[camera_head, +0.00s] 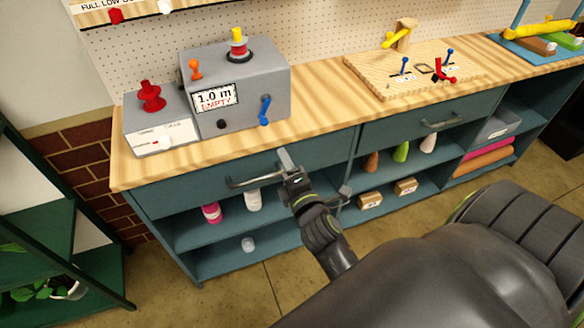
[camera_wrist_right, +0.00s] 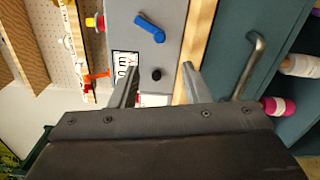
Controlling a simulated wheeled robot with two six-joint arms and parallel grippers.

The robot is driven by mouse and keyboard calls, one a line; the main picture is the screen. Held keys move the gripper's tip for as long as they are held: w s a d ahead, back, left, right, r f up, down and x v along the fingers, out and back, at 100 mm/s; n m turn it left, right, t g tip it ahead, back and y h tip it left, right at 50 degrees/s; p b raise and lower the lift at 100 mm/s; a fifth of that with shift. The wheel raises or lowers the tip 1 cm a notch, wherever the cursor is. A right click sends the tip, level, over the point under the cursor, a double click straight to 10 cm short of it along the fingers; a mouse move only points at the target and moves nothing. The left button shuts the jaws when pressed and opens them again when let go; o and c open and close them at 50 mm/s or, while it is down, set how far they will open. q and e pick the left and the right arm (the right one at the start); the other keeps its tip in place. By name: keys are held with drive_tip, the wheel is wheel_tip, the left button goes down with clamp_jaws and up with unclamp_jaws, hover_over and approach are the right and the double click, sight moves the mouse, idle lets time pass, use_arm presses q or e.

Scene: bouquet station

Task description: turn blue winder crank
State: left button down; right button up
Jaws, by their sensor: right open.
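The blue winder crank (camera_head: 265,110) is on the front face of the grey winder box (camera_head: 262,80), at its right side. The box's label (camera_head: 215,98) reads "1.0 m EMPTY". My right gripper (camera_head: 314,174) is open in front of the bench, below the crank and apart from it. In the right wrist view the open, empty fingers (camera_wrist_right: 158,68) point toward the box, and the crank (camera_wrist_right: 149,27) lies beyond the fingertips, near the top. My left gripper is not in view.
A smaller grey box with a red knob (camera_head: 150,96) stands left of the winder. A drawer handle (camera_head: 250,180) juts out close to my right gripper. A wooden board (camera_head: 375,85) with small levers lies farther right. The bench top between winder and board is clear.

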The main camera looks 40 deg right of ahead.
drive_tip(key=v, duration=0.3)
drive_tip(key=shift+s, duration=0.15)
idle(0.5)
drive_tip(key=s+f+m+g+y, duration=0.1)
drive_tip(key=s+f+m+g, duration=0.3)
drive_tip(key=f, duration=1.1)
drive_tip(key=s+f+m+g+y, duration=0.2)
drive_tip(key=s+f+m+g, duration=0.1)
drive_tip(key=f, duration=1.1)
drive_tip(key=s+d+f+m+g, duration=0.1)
drive_tip(key=s+f+m+g, duration=0.2)
drive_tip(key=s+f, duration=0.3)
drive_tip(key=s+d+f+m+g, duration=0.1)
drive_tip(key=s+f+m+g, duration=0.2)
drive_tip(key=s+f, duration=0.4)
drive_tip(key=s+f+m+g, duration=0.3)
drive_tip(key=s+f+m, duration=0.2)
drive_tip(key=s, duration=1.1)
wheel_tip(320, 180, down, 2)
drive_tip(key=shift+d+f, duration=0.1)
drive_tip(key=shift+d, duration=0.3)
drive_tip(key=shift+c, duration=0.2)
